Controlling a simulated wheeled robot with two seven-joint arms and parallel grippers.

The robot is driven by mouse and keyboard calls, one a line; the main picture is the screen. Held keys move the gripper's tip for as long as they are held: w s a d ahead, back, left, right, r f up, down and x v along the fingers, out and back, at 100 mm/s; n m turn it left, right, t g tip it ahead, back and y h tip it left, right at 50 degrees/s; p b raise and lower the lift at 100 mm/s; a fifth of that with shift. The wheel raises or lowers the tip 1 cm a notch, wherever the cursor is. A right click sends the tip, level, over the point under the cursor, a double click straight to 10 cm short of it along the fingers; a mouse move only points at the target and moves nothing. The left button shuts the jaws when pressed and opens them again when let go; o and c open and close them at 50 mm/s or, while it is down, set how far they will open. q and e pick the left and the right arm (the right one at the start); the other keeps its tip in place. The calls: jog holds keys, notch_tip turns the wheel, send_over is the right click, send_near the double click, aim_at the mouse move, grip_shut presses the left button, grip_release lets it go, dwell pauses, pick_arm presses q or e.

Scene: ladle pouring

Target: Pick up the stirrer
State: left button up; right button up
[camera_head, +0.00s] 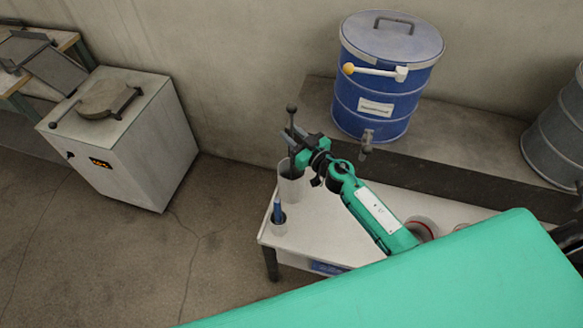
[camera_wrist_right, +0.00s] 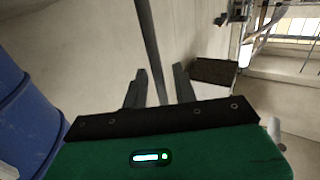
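The stirrer (camera_head: 291,109) is a thin dark rod with a round knob on top. It stands upright in a pale cylindrical container (camera_head: 290,188) near the back left of a white table; its lower end is hidden inside. My right gripper (camera_head: 294,143) is level with the upper rod, below the knob. In the right wrist view the stirrer rod (camera_wrist_right: 148,32) runs between the two fingers of the right gripper (camera_wrist_right: 160,70). The fingers are apart, with a gap on each side of the rod. My left gripper is not in view.
The white table (camera_head: 310,238) also holds a small cup with a blue object (camera_head: 277,212) at its left. A blue drum (camera_head: 390,85) with a tap stands on a ledge behind. A white cabinet (camera_head: 135,150) stands left, with clear floor between.

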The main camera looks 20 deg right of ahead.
jog(key=shift+w+a, duration=0.1)
jog(key=shift+w, duration=0.1)
grip_shut()
jog(key=shift+r, duration=0.15)
